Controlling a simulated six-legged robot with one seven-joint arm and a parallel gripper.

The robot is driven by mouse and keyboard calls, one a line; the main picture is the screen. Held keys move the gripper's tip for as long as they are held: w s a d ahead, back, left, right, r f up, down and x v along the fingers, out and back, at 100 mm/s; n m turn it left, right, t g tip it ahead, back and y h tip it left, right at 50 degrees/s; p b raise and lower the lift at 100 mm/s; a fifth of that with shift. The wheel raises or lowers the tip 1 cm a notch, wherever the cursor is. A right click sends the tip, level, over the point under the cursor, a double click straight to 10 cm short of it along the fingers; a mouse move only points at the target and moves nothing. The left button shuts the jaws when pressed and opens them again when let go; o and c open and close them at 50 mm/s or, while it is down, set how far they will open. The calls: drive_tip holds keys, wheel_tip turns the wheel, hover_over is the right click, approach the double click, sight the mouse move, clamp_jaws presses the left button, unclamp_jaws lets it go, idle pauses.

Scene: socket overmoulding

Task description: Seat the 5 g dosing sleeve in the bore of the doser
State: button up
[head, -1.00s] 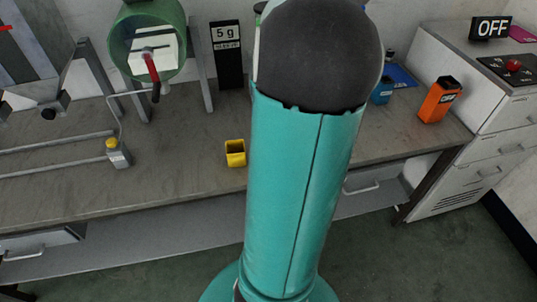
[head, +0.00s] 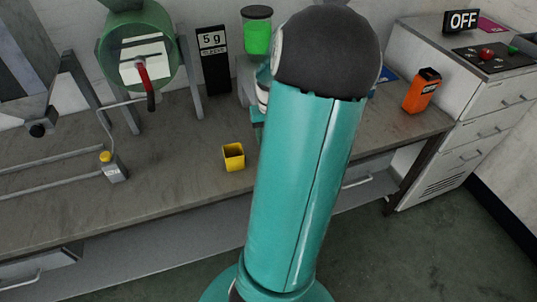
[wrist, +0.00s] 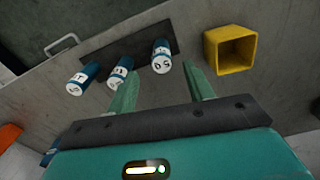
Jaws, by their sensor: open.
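Three blue-and-white sleeves lie on or beside a dark strip in the wrist view: a left one (wrist: 76,84), a middle one (wrist: 119,72) and a right one (wrist: 161,58). Their end markings are too small to read surely, so I cannot tell which is 5 g. My gripper (wrist: 162,78) is open and empty, its two teal fingers pointing towards the middle and right sleeves. In the head view, a machine with a green-filled hopper (head: 257,38), possibly the doser, stands partly behind my arm; its bore is hidden. A black sign (head: 213,60) reads 5 g.
A yellow open box (head: 233,157) stands on the bench; it also shows in the wrist view (wrist: 230,50), right of the fingers. An orange container (head: 422,90) is at the right. A green drum (head: 140,50) and a small yellow-capped bottle (head: 112,166) are at the left.

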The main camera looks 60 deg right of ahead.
drive_tip(key=shift+w+f, duration=0.1)
drive_tip(key=shift+f, duration=2.95)
clamp_jaws()
drive_tip(key=shift+r, duration=0.1)
drive_tip(key=shift+r, duration=0.5)
drive_tip(key=shift+s+r, duration=0.2)
drive_tip(key=shift+r, duration=1.05)
drive_tip(key=s+a+r, duration=0.6)
drive_tip(key=s+r, duration=0.3)
drive_tip(key=s, duration=0.3)
drive_tip(key=shift+a+r, duration=0.15)
drive_tip(key=shift+a, duration=0.05)
